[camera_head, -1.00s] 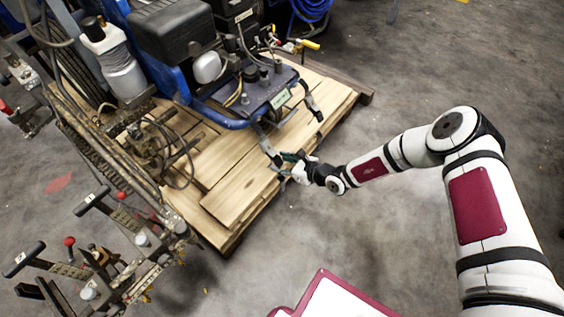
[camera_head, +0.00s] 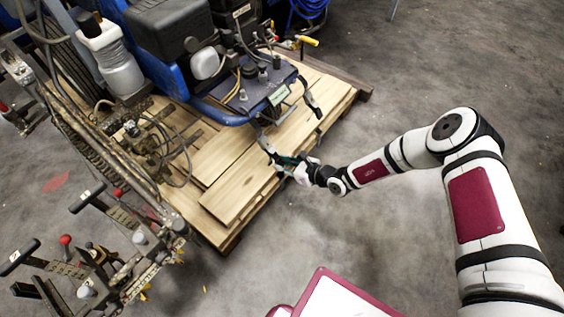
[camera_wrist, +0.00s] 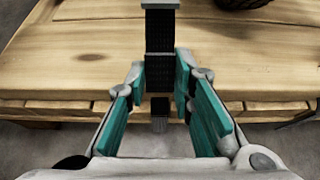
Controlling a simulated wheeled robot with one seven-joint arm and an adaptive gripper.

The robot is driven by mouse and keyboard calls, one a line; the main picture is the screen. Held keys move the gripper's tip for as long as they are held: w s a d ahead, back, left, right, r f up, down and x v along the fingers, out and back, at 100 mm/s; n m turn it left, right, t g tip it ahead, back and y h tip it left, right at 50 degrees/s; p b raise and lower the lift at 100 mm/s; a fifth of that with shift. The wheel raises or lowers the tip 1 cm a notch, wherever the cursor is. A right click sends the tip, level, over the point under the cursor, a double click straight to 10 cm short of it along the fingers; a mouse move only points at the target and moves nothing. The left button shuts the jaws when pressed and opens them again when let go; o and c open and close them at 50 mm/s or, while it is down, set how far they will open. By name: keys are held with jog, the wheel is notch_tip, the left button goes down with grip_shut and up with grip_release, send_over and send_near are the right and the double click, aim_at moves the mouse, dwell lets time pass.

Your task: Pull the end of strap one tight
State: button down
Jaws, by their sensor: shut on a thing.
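A dark strap with a grey upper part (camera_wrist: 160,38) comes over the pallet's edge in the wrist view and runs down between my fingers. Its short loose end (camera_wrist: 160,108) shows below the fingertips. My gripper (camera_wrist: 160,76), with teal finger pads, is closed around the strap at the pallet's near edge. In the head view my gripper (camera_head: 291,161) is beside the wooden pallet (camera_head: 238,192), where a strap (camera_head: 266,145) comes down from the blue machine (camera_head: 222,110). The exact contact between pads and strap is hard to make out.
A second strap (camera_head: 311,100) hangs from the machine further right. A metal frame with levers (camera_head: 88,198) stands at the left. The concrete floor (camera_head: 330,220) right of the pallet is clear. A white panel with a maroon rim (camera_head: 340,300) is at the bottom.

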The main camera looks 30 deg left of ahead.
jog(key=shift+s+d+f+b, duration=0.1)
jog(key=shift+d+f+b, duration=0.3)
jog(key=shift+f, duration=0.4)
jog(key=shift+w+d+f+b, duration=0.1)
jog(key=shift+d+f+b, duration=0.3)
jog(key=shift+f, duration=0.45)
jog(key=shift+s+d+f+b, duration=0.1)
jog(key=shift+d+f+b, duration=0.15)
jog(key=shift+d+f, duration=0.4)
jog(key=c, duration=1.6)
grip_release()
jog(key=shift+a+f, duration=0.15)
jog(key=shift+f, duration=0.05)
jog(key=o, duration=0.6)
jog(key=shift+a+r, duration=0.1)
jog(key=shift+r, duration=0.05)
jog(key=shift+r, duration=0.1)
jog(key=shift+p+v, duration=2.65)
jog(key=shift+v, duration=0.85)
